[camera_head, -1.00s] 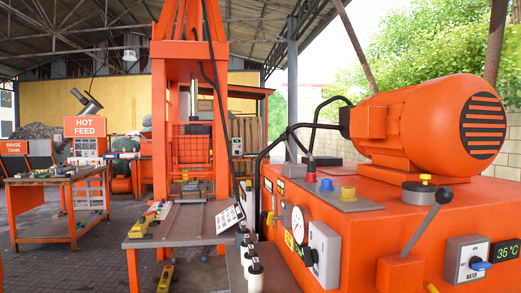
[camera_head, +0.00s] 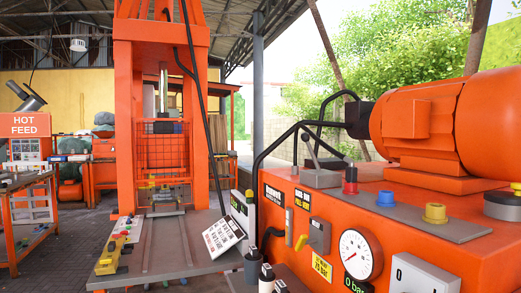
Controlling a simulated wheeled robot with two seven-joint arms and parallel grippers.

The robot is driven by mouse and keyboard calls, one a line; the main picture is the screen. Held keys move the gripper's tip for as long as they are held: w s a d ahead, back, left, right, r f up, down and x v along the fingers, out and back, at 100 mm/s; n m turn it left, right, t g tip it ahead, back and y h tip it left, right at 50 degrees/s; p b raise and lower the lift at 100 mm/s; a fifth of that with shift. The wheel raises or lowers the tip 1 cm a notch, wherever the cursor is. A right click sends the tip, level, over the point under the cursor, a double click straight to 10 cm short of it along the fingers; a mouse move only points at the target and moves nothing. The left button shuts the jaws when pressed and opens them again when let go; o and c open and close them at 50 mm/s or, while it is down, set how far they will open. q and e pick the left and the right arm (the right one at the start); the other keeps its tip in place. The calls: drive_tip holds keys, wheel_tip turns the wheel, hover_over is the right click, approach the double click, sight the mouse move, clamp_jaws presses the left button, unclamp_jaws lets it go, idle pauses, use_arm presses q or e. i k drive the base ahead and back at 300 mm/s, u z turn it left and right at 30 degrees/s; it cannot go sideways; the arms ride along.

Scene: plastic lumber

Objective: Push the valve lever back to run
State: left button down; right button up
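A grey valve block (camera_head: 318,179) sits at the left end of the orange power unit's top. A thin grey lever (camera_head: 310,153) with a dark tip rises from it, leaning up and to the left. Which lever position is run cannot be read. Black label plates (camera_head: 304,200) with small text are on the unit's front face below the block.
Red, blue and yellow knobs (camera_head: 435,213) stand right of the valve block. A gauge (camera_head: 358,254) reads near zero. The orange press (camera_head: 165,120) with a guard stands left, its bench (camera_head: 165,250) before it. Black hoses (camera_head: 283,148) arch behind the block.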

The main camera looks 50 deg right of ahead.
sight(305, 136)
drive_tip(key=i, duration=1)
drive_tip(key=z, duration=3.2)
